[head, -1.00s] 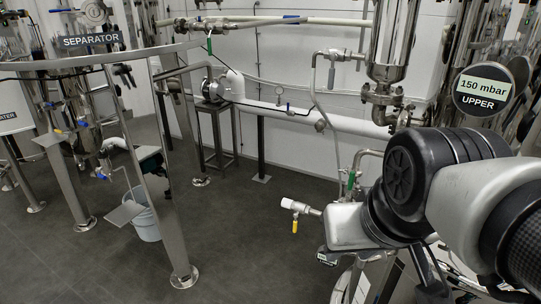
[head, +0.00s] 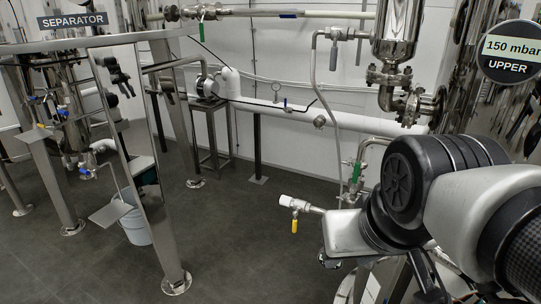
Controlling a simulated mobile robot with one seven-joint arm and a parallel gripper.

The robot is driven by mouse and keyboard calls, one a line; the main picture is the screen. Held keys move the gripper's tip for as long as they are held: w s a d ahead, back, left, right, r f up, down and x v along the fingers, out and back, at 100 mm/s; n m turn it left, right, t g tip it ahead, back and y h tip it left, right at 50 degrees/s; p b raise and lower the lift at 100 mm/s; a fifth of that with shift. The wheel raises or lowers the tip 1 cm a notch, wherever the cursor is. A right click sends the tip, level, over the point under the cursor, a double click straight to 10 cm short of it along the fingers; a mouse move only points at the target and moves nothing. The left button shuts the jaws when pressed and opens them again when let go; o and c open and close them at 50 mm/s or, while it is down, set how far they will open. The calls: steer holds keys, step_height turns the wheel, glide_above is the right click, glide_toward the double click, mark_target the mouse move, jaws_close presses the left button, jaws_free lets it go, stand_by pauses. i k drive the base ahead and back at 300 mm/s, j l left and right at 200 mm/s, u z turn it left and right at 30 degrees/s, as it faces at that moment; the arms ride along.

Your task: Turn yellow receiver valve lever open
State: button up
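A small yellow lever (head: 294,226) hangs straight down from a valve on a short white-capped pipe (head: 298,204), left of my arm. Part of that pipe passes behind my arm link. My arm comes in from the right side of the view. Its end is hidden or out of the picture, so I cannot see my gripper's fingers. I see no contact between my arm and the yellow lever.
A green-handled valve (head: 357,171) and a hose stand just behind my arm. A steel vessel (head: 396,35) hangs above. The separator frame's leg (head: 174,275) and a bucket (head: 135,227) stand at left. The dark floor (head: 240,255) between is clear.

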mark_target(295, 214)
steer(key=i+j+z, duration=0.4)
steer(key=j, duration=0.25)
steer(key=j+z, duration=0.2)
steer(key=i+j+z, duration=0.2)
steer(key=j, duration=0.3)
steer(key=j+z, duration=0.2)
steer(key=j, duration=0.15)
